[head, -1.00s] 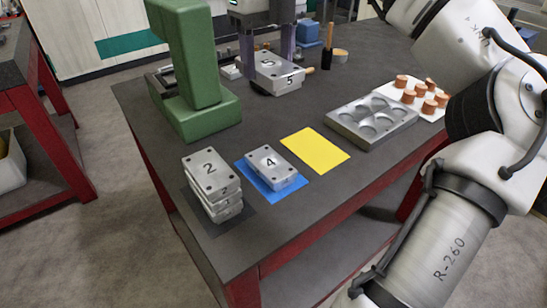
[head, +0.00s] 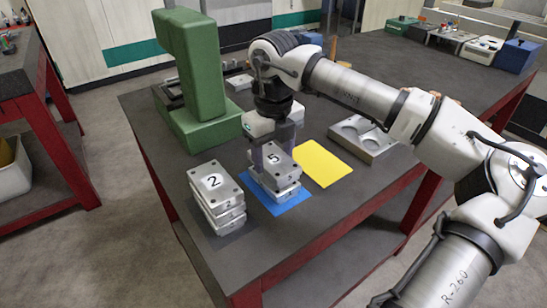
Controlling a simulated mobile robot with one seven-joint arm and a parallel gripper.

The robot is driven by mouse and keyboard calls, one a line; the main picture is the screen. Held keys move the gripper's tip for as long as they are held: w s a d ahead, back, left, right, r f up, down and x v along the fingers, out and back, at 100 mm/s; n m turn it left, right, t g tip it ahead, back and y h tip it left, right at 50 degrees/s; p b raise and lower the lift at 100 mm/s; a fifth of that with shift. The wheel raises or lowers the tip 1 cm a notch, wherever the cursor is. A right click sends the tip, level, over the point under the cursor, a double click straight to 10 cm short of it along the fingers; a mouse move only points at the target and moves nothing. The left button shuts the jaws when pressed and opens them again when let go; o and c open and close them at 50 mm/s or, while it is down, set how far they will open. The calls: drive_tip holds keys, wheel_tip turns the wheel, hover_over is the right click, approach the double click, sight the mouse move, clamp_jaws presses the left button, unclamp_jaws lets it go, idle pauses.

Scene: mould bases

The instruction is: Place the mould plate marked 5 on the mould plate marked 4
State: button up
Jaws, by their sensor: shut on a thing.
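The mould plate marked 5 (head: 280,165) is a grey metal block. My gripper (head: 273,148) is shut on it, with its fingers at the plate's sides. Plate 5 is directly over the mould plate marked 4 (head: 284,193), whose top and number are hidden beneath it. Only a low edge of plate 4 shows, on the blue mat (head: 296,202). Plate 5 looks roughly level and very close to plate 4; I cannot tell if they touch.
A stack of plates topped by one marked 2 (head: 213,181) stands close on the left. A yellow mat (head: 324,163) lies bare to the right. A green machine (head: 198,110) stands behind left. A tray with round hollows (head: 368,146) lies behind right, partly covered by my arm.

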sight(274, 158)
drive_tip(key=shift+f, duration=0.8)
drive_tip(key=shift+f, duration=0.25)
drive_tip(key=o, duration=1.4)
drive_tip(key=shift+r, duration=0.1)
wheel_tip(274, 158, up, 12)
drive_tip(key=shift+r+b, duration=0.15)
drive_tip(key=shift+b, duration=0.3)
